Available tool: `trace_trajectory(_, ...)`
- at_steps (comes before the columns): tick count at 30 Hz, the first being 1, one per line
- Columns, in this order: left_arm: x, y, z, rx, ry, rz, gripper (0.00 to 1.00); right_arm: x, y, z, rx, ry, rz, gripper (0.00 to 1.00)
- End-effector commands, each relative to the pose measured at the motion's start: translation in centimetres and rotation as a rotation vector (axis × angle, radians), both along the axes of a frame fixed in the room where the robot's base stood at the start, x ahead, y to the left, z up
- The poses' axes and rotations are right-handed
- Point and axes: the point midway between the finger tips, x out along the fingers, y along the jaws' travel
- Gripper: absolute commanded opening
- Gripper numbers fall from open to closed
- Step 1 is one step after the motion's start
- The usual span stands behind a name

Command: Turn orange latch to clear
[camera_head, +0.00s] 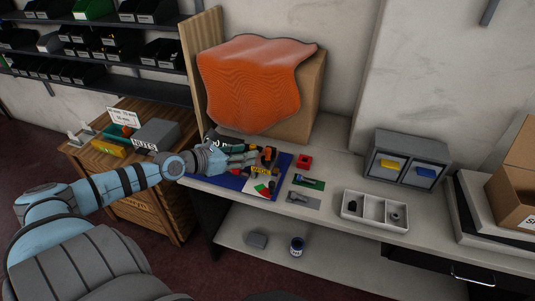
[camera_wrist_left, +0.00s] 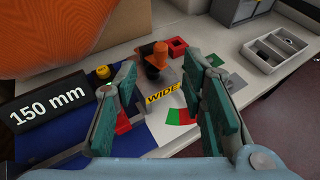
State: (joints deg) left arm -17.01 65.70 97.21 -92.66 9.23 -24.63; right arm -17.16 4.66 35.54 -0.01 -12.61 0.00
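The orange latch (camera_wrist_left: 155,56) stands on a dark base beyond my left fingertips in the left wrist view. In the head view the latch (camera_head: 269,154) is just right of my left gripper (camera_head: 250,158). My left gripper (camera_wrist_left: 162,72) is open, its two green finger pads apart with nothing between them. The latch shows in the gap between the fingers, apart from them as far as I can tell. A yellow "WIDE" label (camera_wrist_left: 163,95) and a red and green dial patch (camera_wrist_left: 183,116) lie nearer. The right gripper is not in view.
A red square block (camera_head: 305,161), a white divided tray (camera_head: 375,222) and a grey drawer unit (camera_head: 408,148) stand right. An orange cloth (camera_head: 250,85) covers a box behind.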

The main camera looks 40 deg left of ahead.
Motion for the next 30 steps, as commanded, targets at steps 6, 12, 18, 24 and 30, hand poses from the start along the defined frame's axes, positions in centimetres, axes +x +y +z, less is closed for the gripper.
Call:
trace_trajectory(6,5.6,-1.1,-2.7,-0.007,-0.006,0.007,0.38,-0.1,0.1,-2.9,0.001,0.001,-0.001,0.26)
trace_trajectory(12,8.7,-1.6,-3.9,-0.001,0.0,0.006,0.38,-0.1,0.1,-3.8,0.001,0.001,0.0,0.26)
trace_trajectory(18,9.5,-1.8,-4.1,0.001,0.003,0.003,0.38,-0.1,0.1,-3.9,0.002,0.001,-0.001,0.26)
trace_trajectory(24,9.4,-1.7,-4.0,0.002,0.003,0.003,0.31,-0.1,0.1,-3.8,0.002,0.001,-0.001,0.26)
trace_trajectory(30,9.4,-1.7,-4.0,0.002,0.003,0.003,0.0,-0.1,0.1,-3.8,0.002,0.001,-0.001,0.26)
